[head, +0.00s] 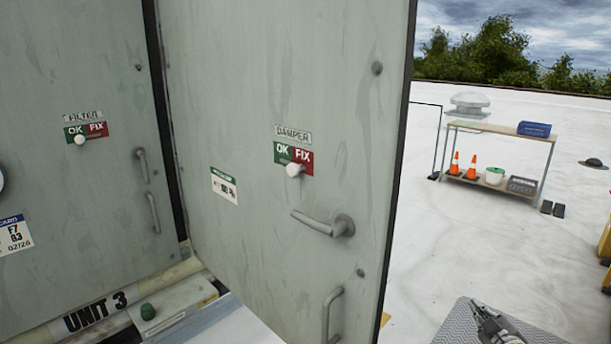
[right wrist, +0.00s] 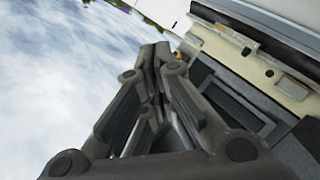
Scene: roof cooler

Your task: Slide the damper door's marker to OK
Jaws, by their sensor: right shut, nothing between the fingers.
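The damper door (head: 260,80) is a grey panel in the middle of the head view, with a DAMPER label. Below the label is a sign (head: 282,152), green OK on the left and red FIX on the right. The white round marker (head: 294,170) sits at the sign's lower edge, on the FIX side close to the dividing line. My right gripper (head: 479,308) is low at the right, well away from the door and marker. In the right wrist view its fingers (right wrist: 155,55) are closed together and empty. My left gripper is not in view.
The door has a lever handle (head: 322,224) and a pull handle (head: 331,315) below the sign. A filter door (head: 60,50) at left has its marker (head: 80,139) on OK. A bench (head: 500,130) with cones stands far right.

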